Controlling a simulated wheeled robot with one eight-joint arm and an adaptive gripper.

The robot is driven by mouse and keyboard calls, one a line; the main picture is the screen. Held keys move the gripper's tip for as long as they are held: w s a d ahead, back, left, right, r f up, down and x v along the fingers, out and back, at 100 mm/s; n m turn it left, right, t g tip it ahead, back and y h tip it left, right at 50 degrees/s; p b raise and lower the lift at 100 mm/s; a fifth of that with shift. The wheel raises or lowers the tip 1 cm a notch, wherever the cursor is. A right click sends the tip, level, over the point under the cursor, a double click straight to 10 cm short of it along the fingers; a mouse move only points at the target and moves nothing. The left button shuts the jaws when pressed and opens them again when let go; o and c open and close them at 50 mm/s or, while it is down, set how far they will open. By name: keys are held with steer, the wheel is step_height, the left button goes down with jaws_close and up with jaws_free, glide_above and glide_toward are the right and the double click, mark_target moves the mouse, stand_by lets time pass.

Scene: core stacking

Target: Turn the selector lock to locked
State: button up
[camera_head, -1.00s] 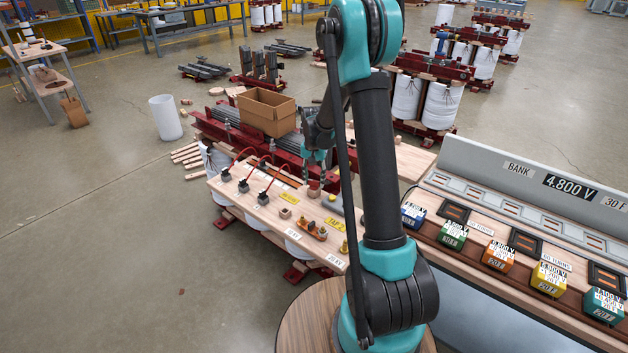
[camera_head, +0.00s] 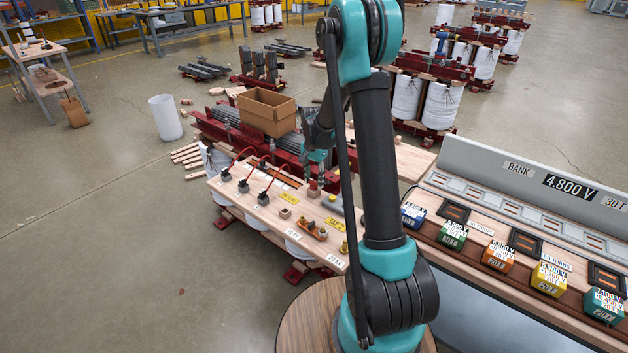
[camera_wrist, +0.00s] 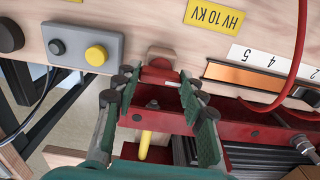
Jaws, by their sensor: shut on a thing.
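A red knob (camera_wrist: 157,73) with a wooden block behind it sits at the edge of the wooden terminal board (camera_head: 258,213). It also shows in the head view (camera_head: 314,188), small and low beneath my gripper. It looks like the selector lock, but no locked mark on it can be read. My gripper (camera_wrist: 159,82) has its fingertips on either side of the knob and is shut on it. In the head view my gripper (camera_head: 315,178) is small and partly hidden behind my arm.
A grey box (camera_wrist: 83,47) with a yellow button is left of the knob in the wrist view. A red cable (camera_wrist: 284,75) curves at the right. A cardboard box (camera_head: 267,112) stands behind the board. Labelled coloured blocks, such as a yellow one (camera_head: 548,280), line the right bench.

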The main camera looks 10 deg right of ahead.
mark_target(314, 181)
steer(key=o, duration=1.2)
steer(key=shift+c, duration=0.2)
step_height(314, 181, up, 12)
